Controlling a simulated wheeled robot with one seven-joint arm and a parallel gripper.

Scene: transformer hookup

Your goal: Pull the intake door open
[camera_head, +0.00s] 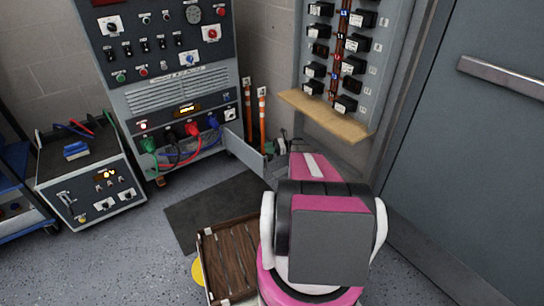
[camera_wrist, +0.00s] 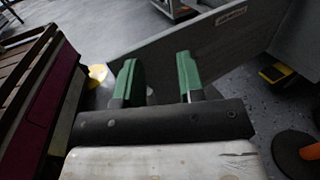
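The intake door is a low grey panel (camera_head: 243,151) at the bottom right of the large grey cabinet (camera_head: 170,90). It stands swung out from the cabinet front, with plugs and cables showing in the recess to its left. In the wrist view the grey door panel (camera_wrist: 220,38), with a small label near its top, crosses behind my fingers. My gripper (camera_wrist: 158,70) has two green-padded fingers, spread apart with nothing seen between them. The fingers overlap the panel's lower part; I cannot tell if they touch it. My arm hides much of the gripper in the head view.
Red, green, black and blue cables (camera_head: 185,145) hang at the cabinet's base. A control box (camera_head: 95,185) stands left. A wooden slatted crate (camera_head: 230,262) is beside my base. Orange-and-black posts (camera_head: 262,118), a wooden ledge (camera_head: 325,115) and a large grey door (camera_head: 480,150) are right.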

